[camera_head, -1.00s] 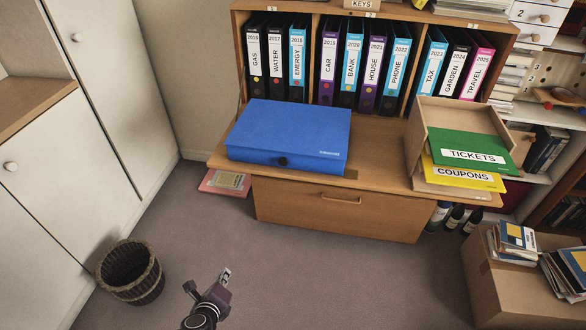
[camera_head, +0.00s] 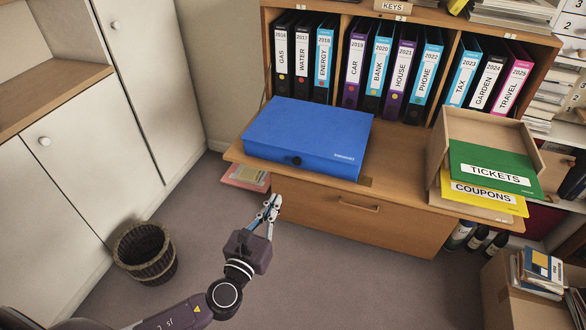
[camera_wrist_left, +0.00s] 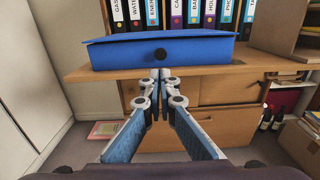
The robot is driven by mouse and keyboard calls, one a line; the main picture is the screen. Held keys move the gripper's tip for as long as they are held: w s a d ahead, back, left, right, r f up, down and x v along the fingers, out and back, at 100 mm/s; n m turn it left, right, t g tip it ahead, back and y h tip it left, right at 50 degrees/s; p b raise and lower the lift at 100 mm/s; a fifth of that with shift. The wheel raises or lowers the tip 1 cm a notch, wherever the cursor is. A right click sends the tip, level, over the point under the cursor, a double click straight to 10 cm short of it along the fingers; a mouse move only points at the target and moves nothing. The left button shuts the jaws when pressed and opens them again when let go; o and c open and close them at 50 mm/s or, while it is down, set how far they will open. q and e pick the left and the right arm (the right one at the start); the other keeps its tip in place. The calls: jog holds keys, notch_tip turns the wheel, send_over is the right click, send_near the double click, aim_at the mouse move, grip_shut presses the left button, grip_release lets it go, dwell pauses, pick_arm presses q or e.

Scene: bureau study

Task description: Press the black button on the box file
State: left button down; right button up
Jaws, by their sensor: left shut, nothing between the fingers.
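A blue box file (camera_head: 309,136) lies flat on the wooden bureau top, its front edge facing me. Its round black button (camera_head: 296,161) is on that front side, left of the middle in the head view. In the left wrist view the button (camera_wrist_left: 160,53) shows near the middle of the box file's front (camera_wrist_left: 190,55). My left gripper (camera_head: 274,203) is shut and empty. It is in front of the bureau, below and apart from the button. In the left wrist view its fingertips (camera_wrist_left: 160,74) come together just under the button. My right gripper is not in view.
Several ring binders (camera_head: 380,65) stand on the shelf behind. A wooden tray (camera_head: 487,130) with green and yellow folders is at the bureau's right. The bureau's top edge (camera_head: 400,193) overhangs a drawer. A wicker basket (camera_head: 145,253) stands on the floor at left.

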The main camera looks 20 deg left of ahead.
pick_arm(q)
jog(key=p, duration=0.1)
send_near(296, 162)
jog(key=w, duration=0.5)
jog(key=shift+w+d+r, duration=0.1)
jog(key=shift+w+d, duration=0.1)
jog(key=shift+w, duration=0.85)
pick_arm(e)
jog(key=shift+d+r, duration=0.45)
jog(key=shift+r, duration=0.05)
pick_arm(q)
jog(key=shift+w, duration=0.1)
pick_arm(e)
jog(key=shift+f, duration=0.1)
